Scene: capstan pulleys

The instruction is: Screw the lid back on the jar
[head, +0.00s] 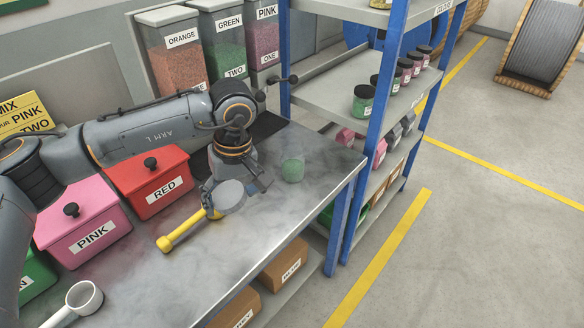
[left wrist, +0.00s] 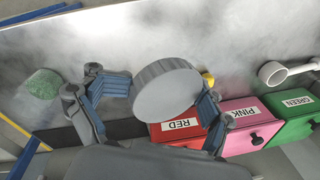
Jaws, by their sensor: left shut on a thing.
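The jar (head: 292,168) is a small clear jar with green contents, standing on the grey table to the right of my left gripper. It also shows in the left wrist view (left wrist: 43,84), at the left. The lid is a grey disc (head: 229,197), tilted with its flat face towards the head camera. My left gripper (head: 238,186) is shut on the lid, above the table and apart from the jar. In the left wrist view the lid (left wrist: 164,90) sits between the blue-grey finger pads. My right gripper is not in view.
A yellow-handled tool (head: 181,231) lies on the table below the lid. Red (head: 150,183) and pink (head: 85,232) boxes stand at the left, with a white scoop (head: 76,302) in front. A blue-posted shelf (head: 372,118) with small jars stands beyond the table's right end.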

